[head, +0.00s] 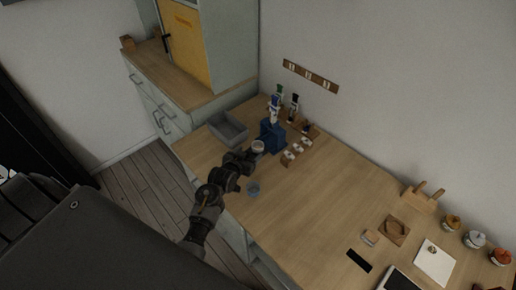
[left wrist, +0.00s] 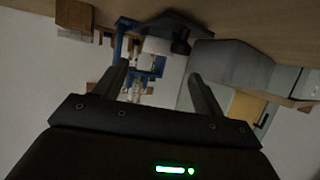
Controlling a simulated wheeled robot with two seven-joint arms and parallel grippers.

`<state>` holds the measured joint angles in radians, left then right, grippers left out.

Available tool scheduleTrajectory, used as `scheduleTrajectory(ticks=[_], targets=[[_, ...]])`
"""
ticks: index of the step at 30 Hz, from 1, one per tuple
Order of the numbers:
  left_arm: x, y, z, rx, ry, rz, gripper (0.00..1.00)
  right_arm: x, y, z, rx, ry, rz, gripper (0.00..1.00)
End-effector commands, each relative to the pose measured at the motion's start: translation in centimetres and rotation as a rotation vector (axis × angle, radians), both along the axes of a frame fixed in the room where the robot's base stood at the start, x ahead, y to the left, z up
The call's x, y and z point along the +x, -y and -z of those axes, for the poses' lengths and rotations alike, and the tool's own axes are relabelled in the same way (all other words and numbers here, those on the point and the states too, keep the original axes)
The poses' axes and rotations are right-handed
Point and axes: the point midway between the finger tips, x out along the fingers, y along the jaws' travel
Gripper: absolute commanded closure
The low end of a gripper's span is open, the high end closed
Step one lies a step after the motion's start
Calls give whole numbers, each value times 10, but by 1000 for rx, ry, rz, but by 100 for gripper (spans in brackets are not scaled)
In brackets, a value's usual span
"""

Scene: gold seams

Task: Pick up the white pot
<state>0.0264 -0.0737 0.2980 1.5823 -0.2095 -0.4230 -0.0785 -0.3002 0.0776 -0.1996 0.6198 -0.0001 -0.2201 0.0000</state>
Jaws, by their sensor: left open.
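A small white pot (head: 257,146) stands near the left part of the wooden bench, just beyond the end of my left arm. In the left wrist view the white pot (left wrist: 157,46) shows as a pale cylinder, lined up with the gap between the fingers and near their tips. My left gripper (head: 248,156) is open; in the left wrist view its two dark fingers (left wrist: 158,75) are spread with nothing clamped between them. I cannot tell whether the tips reach past the pot's near side. My right gripper is not in view.
A blue stand (head: 271,136) with bottles is close behind the pot. A grey bin (head: 229,129) stands to the left. A wooden rack (head: 289,160) with small white items is to the right. A bluish cup (head: 253,190) stands near the front edge. The bench middle is clear.

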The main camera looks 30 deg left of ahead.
Motion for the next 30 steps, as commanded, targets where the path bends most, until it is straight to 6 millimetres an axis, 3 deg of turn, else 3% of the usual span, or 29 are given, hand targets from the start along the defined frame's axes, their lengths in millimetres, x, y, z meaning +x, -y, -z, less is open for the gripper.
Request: scheduleTrajectory(ticks=[4,13,24,30], targets=[[16,-1,6,0,-1,-1,30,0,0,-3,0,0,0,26],[25,-2,8,0,-2,-1,30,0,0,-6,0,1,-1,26],[64,-1,23,1,-2,0,30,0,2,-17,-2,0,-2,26],[69,-2,26,1,-2,-1,30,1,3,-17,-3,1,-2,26]])
